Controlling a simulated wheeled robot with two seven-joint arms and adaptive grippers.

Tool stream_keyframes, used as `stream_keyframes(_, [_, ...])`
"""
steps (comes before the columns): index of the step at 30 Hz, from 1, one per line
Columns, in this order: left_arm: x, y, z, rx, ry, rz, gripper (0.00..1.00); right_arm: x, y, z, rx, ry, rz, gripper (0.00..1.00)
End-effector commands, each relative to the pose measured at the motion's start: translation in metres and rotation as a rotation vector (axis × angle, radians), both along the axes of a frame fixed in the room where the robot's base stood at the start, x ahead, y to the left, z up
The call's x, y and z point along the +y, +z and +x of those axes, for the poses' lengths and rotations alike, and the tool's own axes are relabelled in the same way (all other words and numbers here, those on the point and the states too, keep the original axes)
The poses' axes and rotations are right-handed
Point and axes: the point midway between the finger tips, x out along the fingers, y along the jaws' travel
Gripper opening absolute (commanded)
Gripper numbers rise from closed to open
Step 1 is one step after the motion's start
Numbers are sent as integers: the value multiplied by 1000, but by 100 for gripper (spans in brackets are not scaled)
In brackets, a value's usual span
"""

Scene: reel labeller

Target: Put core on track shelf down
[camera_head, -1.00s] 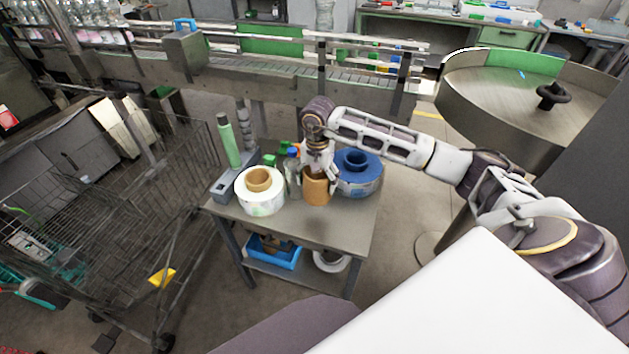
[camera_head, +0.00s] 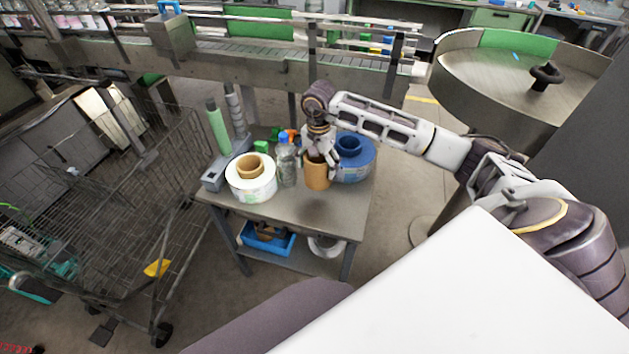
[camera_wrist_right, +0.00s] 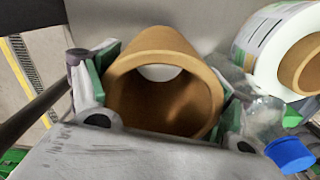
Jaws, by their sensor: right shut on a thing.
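The core, a brown cardboard tube (camera_head: 317,175), stands upright at the small grey table, between a clear bottle and a blue reel. My right gripper (camera_head: 319,158) comes down on it from above and is shut on it. In the right wrist view the core (camera_wrist_right: 165,62) fills the middle, its open end facing the camera, with green finger pads on both sides. I cannot tell whether its base touches the table. The table's lower shelf (camera_head: 290,261) shows beneath the top. My left gripper is out of view.
A white label reel (camera_head: 250,184) and clear bottle (camera_head: 287,166) stand left of the core; the blue reel (camera_head: 356,166) is close on its right. A blue bin (camera_head: 267,239) and white round item (camera_head: 327,246) occupy the lower shelf. A wire cart (camera_head: 120,240) stands left. The tabletop's front is clear.

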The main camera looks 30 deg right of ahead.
Motion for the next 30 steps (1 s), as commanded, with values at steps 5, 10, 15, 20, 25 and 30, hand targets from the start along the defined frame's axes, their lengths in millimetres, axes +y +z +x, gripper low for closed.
stream_keyframes(5, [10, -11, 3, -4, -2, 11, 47, 0, -21, 0, 1, 0, 0, 42])
stream_keyframes(10, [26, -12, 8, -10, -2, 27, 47, 0, -26, 0, 0, 0, 0, 42])
stream_keyframes(15, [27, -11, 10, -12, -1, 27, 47, 0, -26, 0, -1, 0, 0, 42])
stream_keyframes(20, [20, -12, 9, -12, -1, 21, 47, 0, -26, 0, -1, 0, 0, 42])
stream_keyframes(25, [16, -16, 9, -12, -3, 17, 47, 0, -35, 0, -1, 0, 0, 42])
stream_keyframes(30, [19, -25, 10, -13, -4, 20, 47, 1, -54, 0, 1, 0, 2, 42])
